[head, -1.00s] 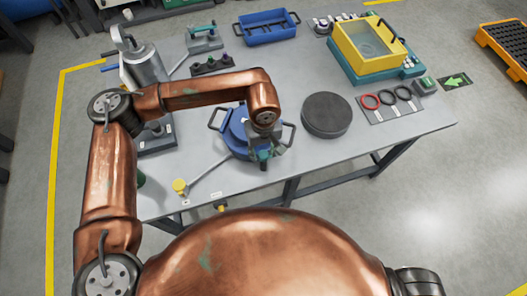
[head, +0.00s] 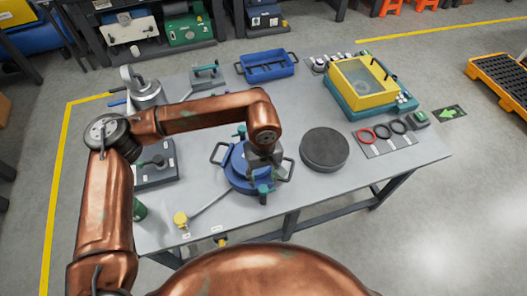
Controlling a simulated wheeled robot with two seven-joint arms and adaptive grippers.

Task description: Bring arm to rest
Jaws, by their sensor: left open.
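My left arm comes in from the left and bends at a copper wrist over the table (head: 290,205). My left gripper (head: 264,161) is grey, open and points down over the right part of a blue round fixture (head: 238,172) with side handles and green clamps. It overlaps the fixture in the picture; I cannot tell whether it touches it. I see nothing held between the fingers, which are small and partly hidden by the wrist. My right gripper is out of view.
A dark round disc (head: 325,149) lies right of the fixture. A rod with a yellow knob (head: 181,219) reaches toward the front edge. A yellow-framed box (head: 362,82), a blue tray (head: 267,66) and rings (head: 383,131) lie farther back. The table's front right is clear.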

